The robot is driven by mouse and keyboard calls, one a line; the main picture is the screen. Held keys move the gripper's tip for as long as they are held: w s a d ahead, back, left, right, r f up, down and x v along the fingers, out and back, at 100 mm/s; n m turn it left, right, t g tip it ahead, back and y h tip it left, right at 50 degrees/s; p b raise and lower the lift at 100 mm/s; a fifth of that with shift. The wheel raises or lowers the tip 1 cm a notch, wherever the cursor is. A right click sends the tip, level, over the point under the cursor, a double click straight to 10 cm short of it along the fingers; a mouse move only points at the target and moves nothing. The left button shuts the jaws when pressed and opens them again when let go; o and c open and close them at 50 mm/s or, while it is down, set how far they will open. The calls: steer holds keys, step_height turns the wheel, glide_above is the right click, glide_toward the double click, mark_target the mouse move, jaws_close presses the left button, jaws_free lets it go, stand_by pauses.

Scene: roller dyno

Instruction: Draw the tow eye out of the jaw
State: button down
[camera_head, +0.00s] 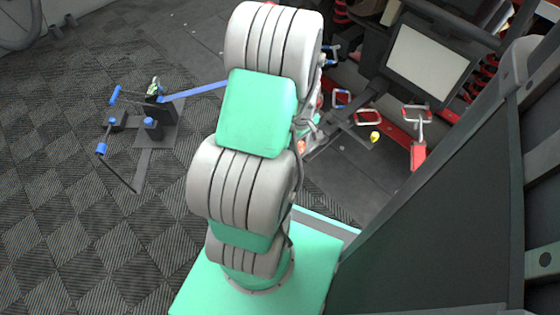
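I cannot make out the tow eye or the jaw for certain. A dark floor stand (154,112) with a small pale and green fitting (154,86) on top is at the left. A blue strap (195,92) runs from the stand to the right and passes behind my arm. My arm fills the middle of the view and hides what lies behind it. My gripper is hidden behind the arm links, so I cannot see its fingers or anything in them. Small grey and red parts (308,130) show at the arm's right edge, too small to identify.
A dark-framed screen (428,62) stands at the upper right. Red-and-white handled parts (416,130) and a small yellow item (375,137) are below it. A large dark panel (440,215) closes off the right. Patterned floor (60,230) is clear at lower left.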

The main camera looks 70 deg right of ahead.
steer(key=shift+s+d, duration=0.25)
steer(key=shift+d, duration=0.05)
steer(key=w+a+r+p, duration=0.1)
steer(key=w+a+p, duration=0.1)
steer(key=a, duration=0.4)
steer(key=w+a+r+p, duration=0.1)
steer(key=w+a+p, duration=0.2)
steer(key=a, duration=0.3)
steer(key=shift+w+a+r+p, duration=0.25)
steer(key=shift+a+p, duration=0.1)
steer(key=shift+p, duration=0.1)
stand_by(0.5)
